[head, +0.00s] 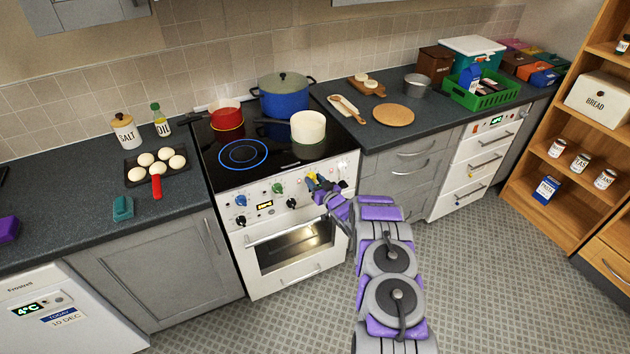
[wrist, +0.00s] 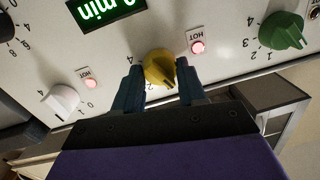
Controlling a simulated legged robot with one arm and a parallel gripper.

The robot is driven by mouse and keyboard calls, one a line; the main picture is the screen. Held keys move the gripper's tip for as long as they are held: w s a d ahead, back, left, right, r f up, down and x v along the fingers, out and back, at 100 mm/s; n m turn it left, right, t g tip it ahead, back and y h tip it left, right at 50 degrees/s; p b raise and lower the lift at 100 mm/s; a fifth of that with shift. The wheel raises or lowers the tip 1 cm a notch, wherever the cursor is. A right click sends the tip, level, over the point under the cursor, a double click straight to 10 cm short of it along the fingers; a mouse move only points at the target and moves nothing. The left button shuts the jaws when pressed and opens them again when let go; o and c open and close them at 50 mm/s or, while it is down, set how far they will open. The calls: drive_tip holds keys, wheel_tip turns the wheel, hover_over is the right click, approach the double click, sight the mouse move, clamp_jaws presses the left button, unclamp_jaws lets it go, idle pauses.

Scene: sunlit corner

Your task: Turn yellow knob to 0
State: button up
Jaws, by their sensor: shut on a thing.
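The yellow knob (wrist: 159,68) is on the white front panel of the stove (head: 300,200). In the wrist view it sits between the two fingers of my gripper (wrist: 158,85), which is shut on it. A "2" and a "4" show on the panel near the knob; the rest of its scale is hidden behind the fingers. In the head view my gripper (head: 318,184) reaches the right part of the stove panel and mostly hides the knob.
A green knob (wrist: 283,30) and a white knob (wrist: 62,100) flank the yellow one. Lit red HOT lights (wrist: 197,47) show on the panel. The oven handle (head: 290,232) runs below. On the hob stand a blue pot (head: 284,100), a cream pot (head: 308,127) and a red pot (head: 226,116).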

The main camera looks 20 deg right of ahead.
drive_tip(key=shift+n+p, duration=0.4)
drive_tip(key=shift+n, duration=0.8)
drive_tip(key=o, duration=1.1)
drive_tip(key=shift+c, duration=0.2)
drive_tip(key=shift+s, duration=0.1)
drive_tip(key=s+d+p, duration=0.2)
drive_tip(key=s, duration=1.5)
drive_tip(key=shift+r+p, duration=0.3)
drive_tip(key=shift+r, duration=0.15)
